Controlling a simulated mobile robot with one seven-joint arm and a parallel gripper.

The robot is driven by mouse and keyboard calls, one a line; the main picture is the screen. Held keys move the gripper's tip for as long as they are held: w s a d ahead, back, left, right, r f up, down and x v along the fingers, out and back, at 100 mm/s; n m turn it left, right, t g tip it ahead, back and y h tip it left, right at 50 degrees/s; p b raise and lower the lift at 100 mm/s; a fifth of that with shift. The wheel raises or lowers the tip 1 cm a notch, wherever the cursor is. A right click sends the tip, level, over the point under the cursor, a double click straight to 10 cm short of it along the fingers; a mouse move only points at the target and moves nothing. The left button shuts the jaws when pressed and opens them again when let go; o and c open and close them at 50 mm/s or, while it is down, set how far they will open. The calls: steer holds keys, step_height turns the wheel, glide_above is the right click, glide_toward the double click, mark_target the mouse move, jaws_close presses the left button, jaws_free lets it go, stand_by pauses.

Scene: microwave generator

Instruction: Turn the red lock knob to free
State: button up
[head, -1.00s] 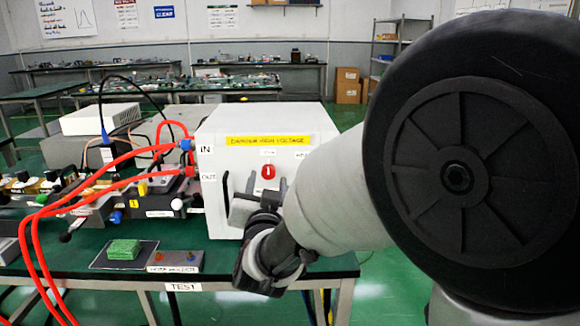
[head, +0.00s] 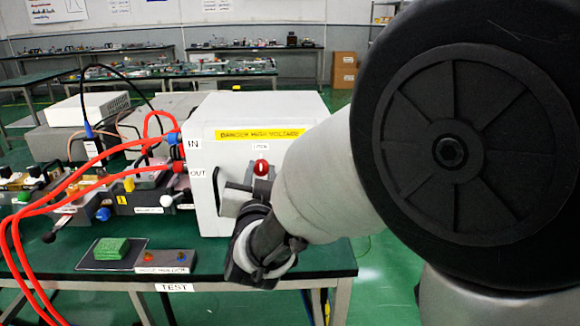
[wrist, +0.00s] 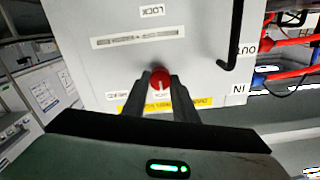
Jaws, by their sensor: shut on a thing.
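The red lock knob (head: 261,167) is on the front of the white high-voltage box (head: 208,130), below a yellow danger strip. My gripper (head: 257,187) reaches it from the front right. In the wrist view the red knob (wrist: 160,80) sits between the tips of my gripper (wrist: 162,84), which is shut on it. The wrist picture is upside down. The knob's pale mark points to a small label (wrist: 158,97) on its yellow-strip side. Another small label (wrist: 117,95) lies to the left, its text too small to read surely. My arm hides the box's right side.
A dark bent handle (wrist: 234,45) stands out from the box front. Red cables (head: 75,180) run to the IN and OUT sockets. A green block (head: 112,248) and a small panel (head: 166,261) with two coloured knobs lie on the bench front.

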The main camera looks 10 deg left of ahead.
steer(key=shift+n, duration=0.3)
steer(key=n+p, duration=0.1)
steer(key=n, duration=0.2)
steer(key=shift+r+n, duration=0.1)
steer(key=shift+n, duration=0.2)
steer(key=n+p, duration=0.2)
steer(key=n, duration=0.2)
steer(key=n+p, duration=0.2)
steer(key=n, duration=0.3)
steer(key=shift+a, duration=0.1)
steer(key=shift+n+p, duration=1.25)
steer(key=shift+n, duration=1.05)
steer(key=o, duration=1)
steer(key=shift+o, duration=0.2)
steer(key=shift+f, duration=0.2)
